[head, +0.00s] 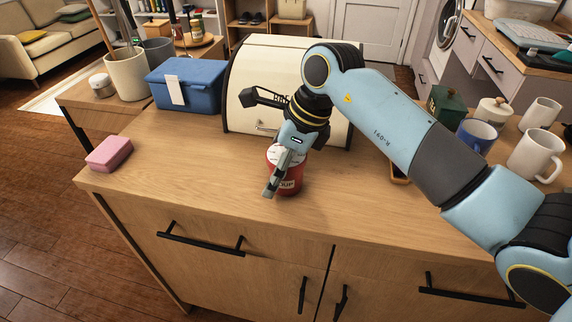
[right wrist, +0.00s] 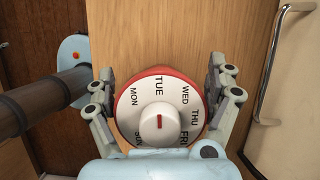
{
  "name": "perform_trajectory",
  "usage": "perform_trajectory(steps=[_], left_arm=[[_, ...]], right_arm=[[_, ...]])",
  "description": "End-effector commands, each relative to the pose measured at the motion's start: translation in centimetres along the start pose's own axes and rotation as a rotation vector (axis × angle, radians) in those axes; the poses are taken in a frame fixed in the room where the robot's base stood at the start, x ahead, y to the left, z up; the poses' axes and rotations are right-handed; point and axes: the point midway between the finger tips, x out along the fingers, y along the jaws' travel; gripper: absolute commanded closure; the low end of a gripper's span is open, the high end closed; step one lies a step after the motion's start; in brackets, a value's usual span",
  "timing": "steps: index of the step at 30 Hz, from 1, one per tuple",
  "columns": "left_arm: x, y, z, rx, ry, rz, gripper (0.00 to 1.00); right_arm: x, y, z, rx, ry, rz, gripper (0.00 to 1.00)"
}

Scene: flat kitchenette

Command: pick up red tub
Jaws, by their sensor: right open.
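The red tub (head: 292,186) stands upright on the wooden counter in front of the cream bread bin, with part of a word ending in "OUP" on its side. Its top is a white dial (right wrist: 135,112) with day names, a centre knob and a red rim, seen from above in the right wrist view. My right gripper (head: 279,172) is over the tub, pointing down. In the right wrist view the open fingers of my right gripper (right wrist: 162,80) lie on either side of the tub. I cannot tell whether they touch it. My left gripper is not in view.
The cream bread bin (head: 250,75) is close behind the tub. A blue box (head: 190,88) and a pink block (head: 109,154) are to the left. Mugs (head: 534,157) and a green canister (head: 446,104) stand to the right. The counter left of the tub is clear.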

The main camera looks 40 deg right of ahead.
Motion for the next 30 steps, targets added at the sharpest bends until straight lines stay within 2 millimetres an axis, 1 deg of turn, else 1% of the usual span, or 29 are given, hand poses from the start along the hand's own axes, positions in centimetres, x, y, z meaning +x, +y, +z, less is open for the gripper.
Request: perform_trajectory(steps=[7, 21, 22, 25, 30], left_arm=[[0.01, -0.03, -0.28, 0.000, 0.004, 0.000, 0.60], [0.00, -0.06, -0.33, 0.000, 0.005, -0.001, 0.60], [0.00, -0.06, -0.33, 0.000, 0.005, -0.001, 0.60], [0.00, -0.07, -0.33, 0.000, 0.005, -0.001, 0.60], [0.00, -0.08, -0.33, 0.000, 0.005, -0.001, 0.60]], right_arm=[[0.26, -0.03, 0.02, 0.000, -0.001, -0.002, 0.12], [0.23, -0.02, 0.03, 0.000, -0.001, -0.001, 0.74], [0.22, -0.02, 0.03, 0.000, -0.001, -0.001, 0.77], [0.21, -0.02, 0.04, 0.000, -0.002, -0.001, 0.79], [0.17, -0.05, 0.10, -0.001, -0.003, -0.002, 0.80]])
